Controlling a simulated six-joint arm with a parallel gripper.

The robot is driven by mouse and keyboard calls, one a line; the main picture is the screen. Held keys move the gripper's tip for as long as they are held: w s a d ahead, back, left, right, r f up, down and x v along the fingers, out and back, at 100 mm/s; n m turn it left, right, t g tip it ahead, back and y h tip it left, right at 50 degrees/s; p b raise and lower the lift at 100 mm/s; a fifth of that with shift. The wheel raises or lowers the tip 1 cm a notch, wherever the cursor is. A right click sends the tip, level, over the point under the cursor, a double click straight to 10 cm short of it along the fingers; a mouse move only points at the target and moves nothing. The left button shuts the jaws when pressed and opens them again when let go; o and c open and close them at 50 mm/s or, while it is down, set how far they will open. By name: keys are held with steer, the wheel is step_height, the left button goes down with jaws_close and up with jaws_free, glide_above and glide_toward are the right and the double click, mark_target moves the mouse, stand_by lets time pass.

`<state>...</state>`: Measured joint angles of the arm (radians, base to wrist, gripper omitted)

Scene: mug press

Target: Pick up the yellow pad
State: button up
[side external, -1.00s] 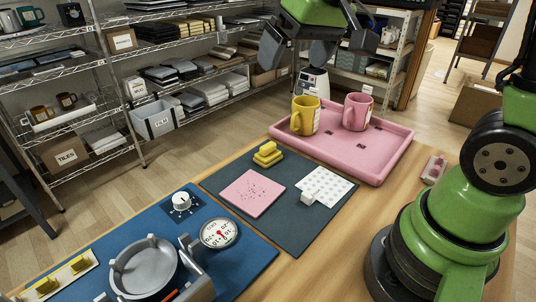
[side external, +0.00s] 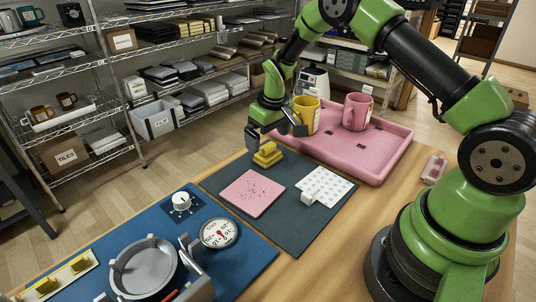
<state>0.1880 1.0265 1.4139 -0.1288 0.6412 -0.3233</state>
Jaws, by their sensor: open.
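The yellow pad (side external: 267,155) is a small stepped yellow block at the back left of the dark grey mat (side external: 296,233). It stands behind the pink speckled sheet (side external: 252,192). My gripper (side external: 265,138) is open, with its fingers just above and beside the top of the yellow pad. I cannot tell whether the fingers touch it. Part of the pad's top is close behind or between the fingers.
A pink tray (side external: 385,163) holds a yellow mug (side external: 307,112) and a pink mug (side external: 356,111) close to my gripper's right. A dotted white sheet (side external: 326,187) with a small white block (side external: 308,198) lies on the mat. A gauge (side external: 220,233) and press (side external: 150,268) stand front left.

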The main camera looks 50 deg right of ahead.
mark_target(268, 145)
steer(key=f, duration=0.5)
steer(key=shift+w+d+f, duration=0.15)
steer(key=shift+w, duration=0.25)
steer(key=c, duration=1)
